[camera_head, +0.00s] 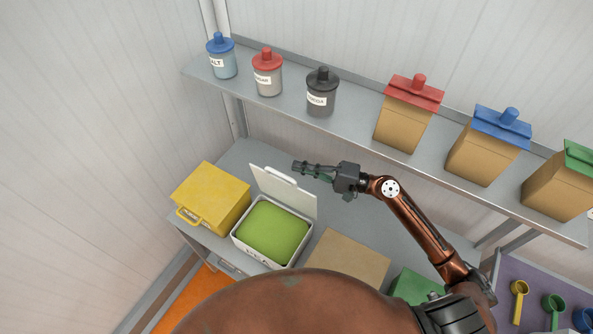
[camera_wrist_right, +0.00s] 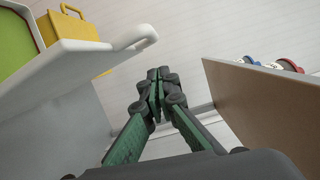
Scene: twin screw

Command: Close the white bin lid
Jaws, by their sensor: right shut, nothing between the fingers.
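The white bin (camera_head: 292,257) stands on the lower counter, full of green contents (camera_head: 272,232). Its white lid (camera_head: 287,191) stands open, tilted up at the bin's back edge. The lid also shows at the left in the right wrist view (camera_wrist_right: 75,62), with a rounded handle at its end. My right gripper (camera_head: 296,167) is shut and empty, reaching in from the right, behind and above the lid's upper edge. In the right wrist view its closed fingers (camera_wrist_right: 156,80) appear apart from the lid. My left gripper is not in view.
A closed yellow bin (camera_head: 212,192) stands left of the white one, a tan bin lid (camera_head: 347,262) to its right. The upper shelf (camera_head: 352,128) overhangs behind my right gripper, carrying jars and tan bins with coloured lids. Spoons hang at the lower right.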

